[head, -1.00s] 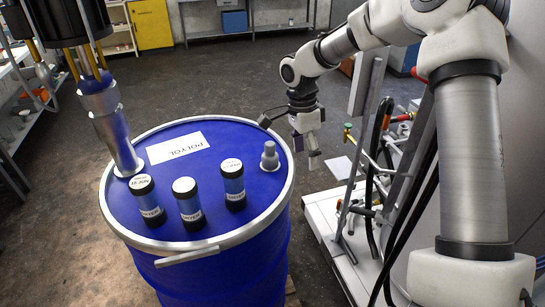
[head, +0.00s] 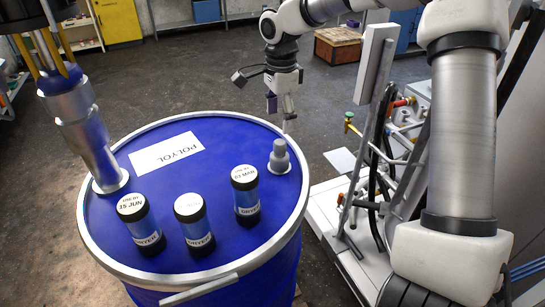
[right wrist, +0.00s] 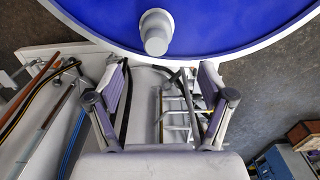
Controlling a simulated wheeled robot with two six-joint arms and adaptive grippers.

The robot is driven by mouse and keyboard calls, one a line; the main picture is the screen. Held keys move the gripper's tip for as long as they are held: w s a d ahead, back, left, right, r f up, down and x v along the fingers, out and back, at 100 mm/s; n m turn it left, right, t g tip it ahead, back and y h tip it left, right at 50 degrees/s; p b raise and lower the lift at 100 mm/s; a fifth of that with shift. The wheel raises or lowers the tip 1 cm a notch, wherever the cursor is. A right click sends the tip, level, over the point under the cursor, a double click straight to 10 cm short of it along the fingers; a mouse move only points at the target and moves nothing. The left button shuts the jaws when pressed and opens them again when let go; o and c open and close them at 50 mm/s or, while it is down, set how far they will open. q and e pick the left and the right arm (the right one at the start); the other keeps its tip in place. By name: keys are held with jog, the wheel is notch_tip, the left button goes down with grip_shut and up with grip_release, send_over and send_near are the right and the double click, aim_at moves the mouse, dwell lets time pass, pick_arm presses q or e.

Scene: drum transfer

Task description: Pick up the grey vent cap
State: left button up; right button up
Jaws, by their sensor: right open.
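The grey vent cap (head: 279,157) stands upright on the blue drum's top, near the right rim. It also shows in the right wrist view (right wrist: 156,32), at the top, ahead of the fingers. My right gripper (head: 281,110) hangs in the air just beyond the cap in the head view, near the drum's back right rim. In the right wrist view my right gripper (right wrist: 163,72) is open, with nothing between its fingers and the cap apart from them. My left gripper is not seen.
The blue drum (head: 215,215) has a white POLYOL label (head: 167,152). Three black-and-blue cylinders, one being the middle cylinder (head: 194,223), stand near its front. A grey pump tube (head: 85,140) rises at the left. A white cart (head: 325,212) with pipes and hoses stands right of the drum.

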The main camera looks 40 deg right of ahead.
aim_at(280, 154)
notch_tip(280, 154, down, 4)
jog(key=shift+b, duration=1.25)
jog(key=f, duration=0.2)
jog(key=f+p, duration=0.1)
jog(key=f, duration=0.1)
jog(key=f+p, duration=0.1)
jog(key=f, duration=0.2)
jog(key=shift+s+a, duration=0.1)
jog(key=shift+s, duration=0.25)
jog(key=shift+w+f, duration=0.2)
jog(key=shift+f, duration=0.1)
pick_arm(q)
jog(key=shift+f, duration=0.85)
pick_arm(e)
jog(key=shift+s+r, duration=0.1)
jog(key=c, duration=1.3)
